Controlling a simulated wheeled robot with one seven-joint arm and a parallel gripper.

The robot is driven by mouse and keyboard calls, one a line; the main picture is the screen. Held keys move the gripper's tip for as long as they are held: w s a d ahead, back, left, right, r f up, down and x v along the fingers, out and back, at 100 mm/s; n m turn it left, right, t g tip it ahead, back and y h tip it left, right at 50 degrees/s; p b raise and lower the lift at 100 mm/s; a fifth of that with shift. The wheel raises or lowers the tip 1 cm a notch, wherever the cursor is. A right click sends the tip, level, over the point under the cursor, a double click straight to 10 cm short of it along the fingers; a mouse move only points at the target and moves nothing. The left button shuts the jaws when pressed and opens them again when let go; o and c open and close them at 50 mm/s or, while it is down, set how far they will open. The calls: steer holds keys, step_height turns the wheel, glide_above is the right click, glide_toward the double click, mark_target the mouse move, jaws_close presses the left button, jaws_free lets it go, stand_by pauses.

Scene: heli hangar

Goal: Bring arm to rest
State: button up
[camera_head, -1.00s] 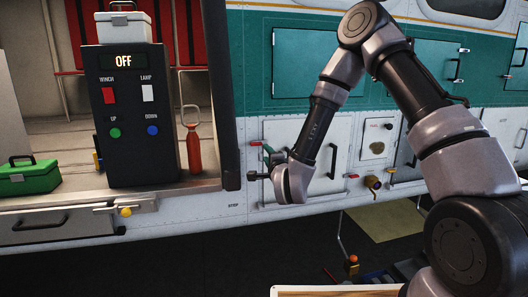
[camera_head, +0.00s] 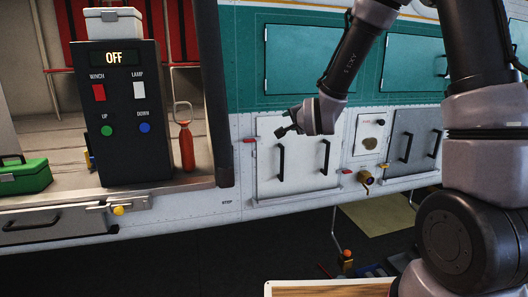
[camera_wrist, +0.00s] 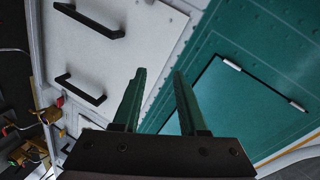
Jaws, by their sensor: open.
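My gripper (camera_head: 286,124) is in front of the helicopter's side, before the upper part of a white hatch door (camera_head: 285,155) with black handles. In the wrist view my gripper (camera_wrist: 160,80) shows two dark fingers apart with nothing between them. Beyond the fingers are the white hatch door (camera_wrist: 120,45) and a teal panel (camera_wrist: 235,105). My arm is bent, coming down from the upper right in the head view. The gripper looks clear of the doors, though the exact gap is hard to tell.
A black control box (camera_head: 125,115) reading OFF stands in the open bay at left, with a red tool (camera_head: 186,140) beside it and a green case (camera_head: 22,176) at far left. A yellow-ended valve (camera_head: 365,178) sticks out below the hatches. A wooden-topped surface (camera_head: 325,288) lies below.

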steer(key=s+d+r+n+g+h, duration=0.1)
steer(key=s+d+r+n+g, duration=0.3)
steer(key=s+d+r, duration=0.55)
steer(key=s+d+r+n+g, duration=0.1)
steer(key=s+d, duration=0.2)
steer(key=s, duration=0.6)
steer(key=s+d+r+n+g, duration=0.1)
steer(key=s+d, duration=0.3)
steer(key=s, duration=0.6)
steer(key=shift+s+r+n+g, duration=0.2)
steer(key=shift+n+g, duration=0.4)
steer(key=shift+d, duration=0.1)
